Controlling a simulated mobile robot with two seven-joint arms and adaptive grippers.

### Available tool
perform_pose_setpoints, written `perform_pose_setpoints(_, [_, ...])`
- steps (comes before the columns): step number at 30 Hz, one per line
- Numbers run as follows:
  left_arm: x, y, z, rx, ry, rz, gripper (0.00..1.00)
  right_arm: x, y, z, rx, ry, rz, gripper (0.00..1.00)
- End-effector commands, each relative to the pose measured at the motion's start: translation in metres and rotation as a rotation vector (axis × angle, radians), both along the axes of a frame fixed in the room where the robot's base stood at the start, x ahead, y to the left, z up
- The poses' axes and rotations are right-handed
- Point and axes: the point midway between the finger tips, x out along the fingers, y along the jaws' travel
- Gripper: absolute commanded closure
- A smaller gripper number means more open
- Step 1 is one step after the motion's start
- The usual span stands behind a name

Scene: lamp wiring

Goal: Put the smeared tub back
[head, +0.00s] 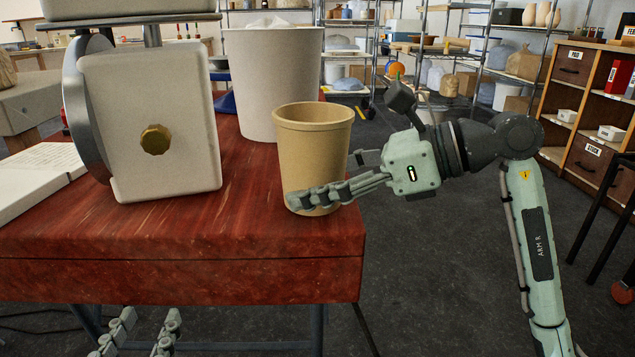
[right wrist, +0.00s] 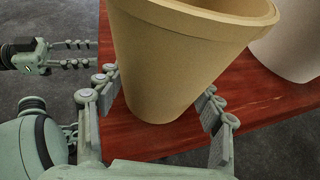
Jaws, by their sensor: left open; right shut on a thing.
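The tub (head: 313,150) is a tan, open-topped cardboard-like cup, upright in the head view at the right front corner of the red table. My right gripper (head: 335,185) comes from the right and is shut on its lower part. In the right wrist view, fingers lie on both sides of the tub (right wrist: 180,60). No smear shows on the visible side; the inside bottom is hidden. I cannot tell whether its base touches the table. My left gripper (head: 142,335) is open and empty, low in front of the table; it also shows in the right wrist view (right wrist: 85,55).
A weighing scale (head: 150,120) stands on the red table (head: 250,225), left of the tub. A large whitish bin (head: 262,85) stands behind the tub. An open book (head: 35,175) lies at left. Shelves and a wooden drawer cabinet (head: 590,105) stand further back, with open floor at right.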

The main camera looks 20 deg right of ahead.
Motion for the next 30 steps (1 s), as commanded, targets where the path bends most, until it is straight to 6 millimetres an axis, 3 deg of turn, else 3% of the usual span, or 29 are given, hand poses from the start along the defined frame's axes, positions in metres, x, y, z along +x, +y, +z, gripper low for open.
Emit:
perform_pose_setpoints(11, [-0.0009,-0.0034,0.0064,-0.015,-0.031,-0.007,0.57,-0.0002,0.0002,-0.0012,0.000,0.000,0.000,0.77])
perform_pose_setpoints(12, [-0.0010,-0.0038,0.0079,-0.017,-0.034,-0.008,0.57,-0.0002,0.0001,-0.0010,0.000,0.000,0.000,0.30])
perform_pose_setpoints(16, [-0.0012,-0.0039,0.0082,-0.017,-0.035,-0.008,0.57,-0.0001,0.0002,-0.0009,0.000,0.000,0.000,0.14])
perform_pose_setpoints(28, [-0.0009,-0.0034,0.0070,-0.013,-0.025,-0.007,0.57,-0.0002,0.0003,0.0005,0.000,0.000,0.000,0.13])
perform_pose_setpoints(30, [0.0006,0.0015,-0.0006,0.004,0.006,0.004,0.57,-0.0007,-0.0012,0.0022,0.000,0.000,-0.001,0.13])
